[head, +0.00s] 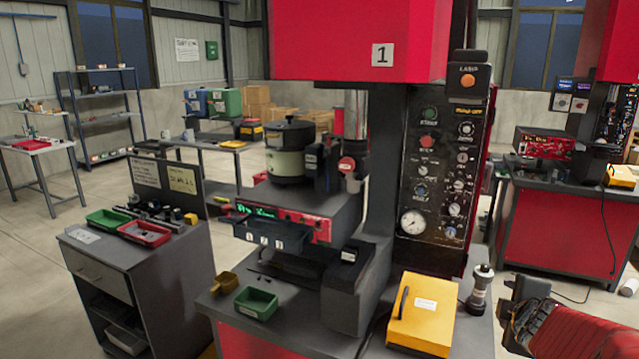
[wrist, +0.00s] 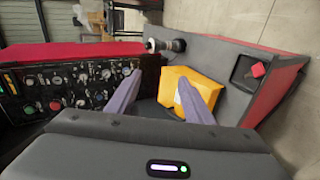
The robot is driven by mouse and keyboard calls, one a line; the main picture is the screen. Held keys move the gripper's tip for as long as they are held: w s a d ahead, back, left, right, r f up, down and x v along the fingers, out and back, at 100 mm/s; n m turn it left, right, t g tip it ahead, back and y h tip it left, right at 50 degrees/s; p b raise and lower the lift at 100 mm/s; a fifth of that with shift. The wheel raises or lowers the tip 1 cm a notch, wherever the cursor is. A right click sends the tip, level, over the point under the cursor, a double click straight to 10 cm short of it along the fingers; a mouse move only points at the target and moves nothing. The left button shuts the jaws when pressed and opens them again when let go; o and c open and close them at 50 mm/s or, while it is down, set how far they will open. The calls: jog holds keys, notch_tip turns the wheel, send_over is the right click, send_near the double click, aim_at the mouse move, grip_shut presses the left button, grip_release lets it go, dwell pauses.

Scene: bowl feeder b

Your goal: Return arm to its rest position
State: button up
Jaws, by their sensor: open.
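My gripper (wrist: 158,80) shows in the wrist view as two purple-grey fingers, spread apart with nothing held between them. A yellow box (wrist: 180,92) lies on the bench beyond them, partly covered by the right finger. The same yellow box (head: 424,312) sits at the front right of the machine's bench in the head view. I cannot make out my gripper in the head view.
The red machine (head: 355,40) marked 1 has a dark control panel (head: 440,180). A dark cylinder (head: 480,290) stands beside the yellow box. A green tray (head: 256,303) lies on the bench. A grey cart (head: 135,275) stands left, with open floor beyond.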

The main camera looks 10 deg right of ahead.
jog(key=s+a+f+m+g+y, duration=0.1)
jog(key=s+a+m, duration=0.4)
jog(key=a, duration=1.1)
jog(key=s+a+m+g+y, duration=0.3)
jog(key=s+a, duration=0.6)
jog(key=a, duration=0.7)
jog(key=m+y, duration=0.2)
jog(key=m, duration=0.1)
jog(key=shift+s+a+f+g, duration=0.15)
jog(key=shift+f+g, duration=0.15)
jog(key=shift+f, duration=0.05)
jog(key=shift+c, duration=0.4)
